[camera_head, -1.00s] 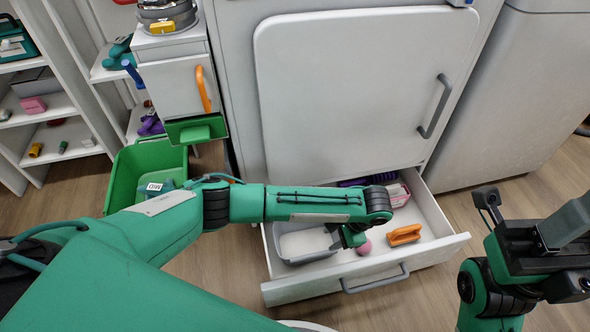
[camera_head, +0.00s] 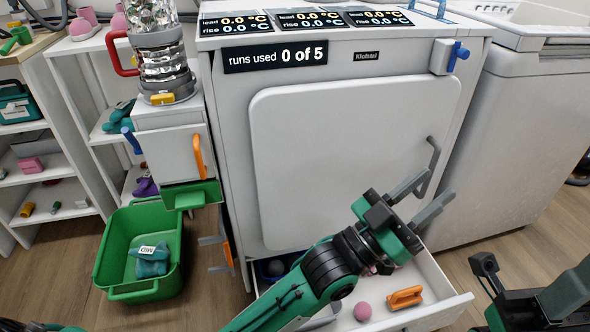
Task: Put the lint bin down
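My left gripper (camera_head: 438,187) is raised above the drawer, in front of the white appliance door. Its two grey fingers are spread and nothing is between them. At the lower right edge, part of my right arm's end (camera_head: 545,305) shows, cut off by the frame; its finger opening cannot be made out.
A pink ball (camera_head: 362,311) and an orange handled piece (camera_head: 405,297) lie in the drawer. A green bin (camera_head: 163,213) with a teal item labelled MID stands on the floor at left. The white appliance (camera_head: 350,150) stands behind the drawer.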

